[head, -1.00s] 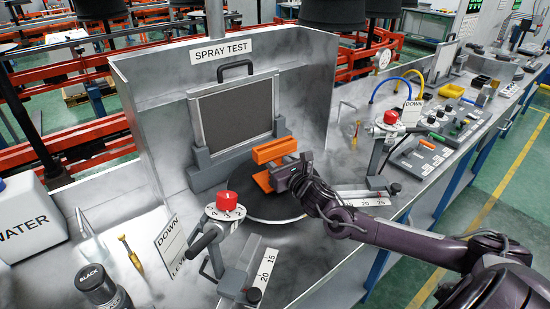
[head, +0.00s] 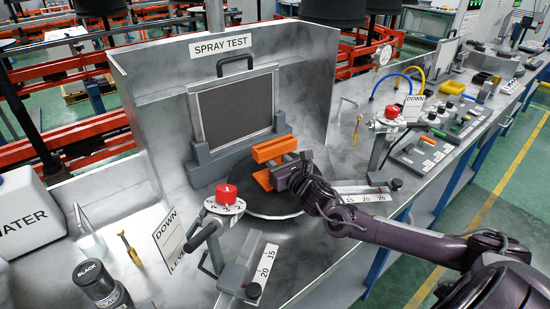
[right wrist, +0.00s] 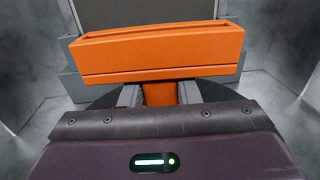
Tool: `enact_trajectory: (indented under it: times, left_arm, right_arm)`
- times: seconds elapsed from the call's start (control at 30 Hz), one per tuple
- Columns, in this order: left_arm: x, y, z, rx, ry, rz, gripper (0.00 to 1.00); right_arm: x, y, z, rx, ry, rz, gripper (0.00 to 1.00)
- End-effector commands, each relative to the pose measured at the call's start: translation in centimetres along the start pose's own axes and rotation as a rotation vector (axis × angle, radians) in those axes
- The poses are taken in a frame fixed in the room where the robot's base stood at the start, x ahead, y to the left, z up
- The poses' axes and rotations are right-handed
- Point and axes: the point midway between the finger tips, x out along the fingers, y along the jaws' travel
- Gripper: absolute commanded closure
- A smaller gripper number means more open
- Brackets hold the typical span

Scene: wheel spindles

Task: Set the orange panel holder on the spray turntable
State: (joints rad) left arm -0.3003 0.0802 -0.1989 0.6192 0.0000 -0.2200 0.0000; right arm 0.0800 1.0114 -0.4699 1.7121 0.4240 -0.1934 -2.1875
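The orange panel holder (head: 272,149) is a slotted block on a stem and foot, upright over the dark round spray turntable (head: 262,205) in the head view. My right gripper (head: 287,177) comes from the right, shut on the holder's stem. In the right wrist view the orange block (right wrist: 160,50) spans the top middle, its empty slot facing up, with a finger on each side of the stem. The holder's foot is low over the disc; I cannot tell whether it touches. My gripper and arm hide part of the turntable. My left gripper is not in view.
A grey framed panel (head: 235,108) stands in a stand behind the turntable, inside the metal spray booth (head: 315,85). Red-knobbed dial posts stand at the front left (head: 226,193) and right (head: 391,112). A numbered scale arm (head: 262,268) lies in front.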

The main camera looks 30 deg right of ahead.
Motion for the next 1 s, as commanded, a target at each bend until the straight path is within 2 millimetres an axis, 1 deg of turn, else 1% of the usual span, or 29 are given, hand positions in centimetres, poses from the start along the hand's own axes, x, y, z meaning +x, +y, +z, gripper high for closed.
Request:
enact_trajectory:
  times: [0.03,0.17,0.2,0.43,0.53,0.67,0.8,1.0]
  left_arm:
    - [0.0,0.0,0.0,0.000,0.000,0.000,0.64]
    - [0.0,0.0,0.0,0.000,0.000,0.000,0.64]
    - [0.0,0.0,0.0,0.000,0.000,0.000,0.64]
    - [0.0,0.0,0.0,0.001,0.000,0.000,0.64]
    - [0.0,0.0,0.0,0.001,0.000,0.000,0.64]
    - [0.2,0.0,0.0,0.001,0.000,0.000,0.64]
    - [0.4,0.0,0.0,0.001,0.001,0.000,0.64]
    - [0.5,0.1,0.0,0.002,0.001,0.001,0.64]
  right_arm:
    - [0.0,0.0,0.2,0.001,-0.003,0.000,0.65]
    - [0.0,0.0,0.1,0.001,-0.001,0.000,0.48]
    - [0.0,0.0,0.1,0.001,-0.001,0.000,0.46]
    - [-0.1,0.0,-0.1,0.000,0.003,0.000,0.46]
    - [-0.4,0.0,-0.2,-0.001,0.004,0.001,0.46]
    - [-1.9,0.0,-0.3,-0.004,0.006,0.002,0.46]
    - [-4.1,0.0,-0.3,-0.004,0.006,0.001,0.46]
    - [-6.5,0.0,-0.1,-0.002,0.003,0.001,0.46]
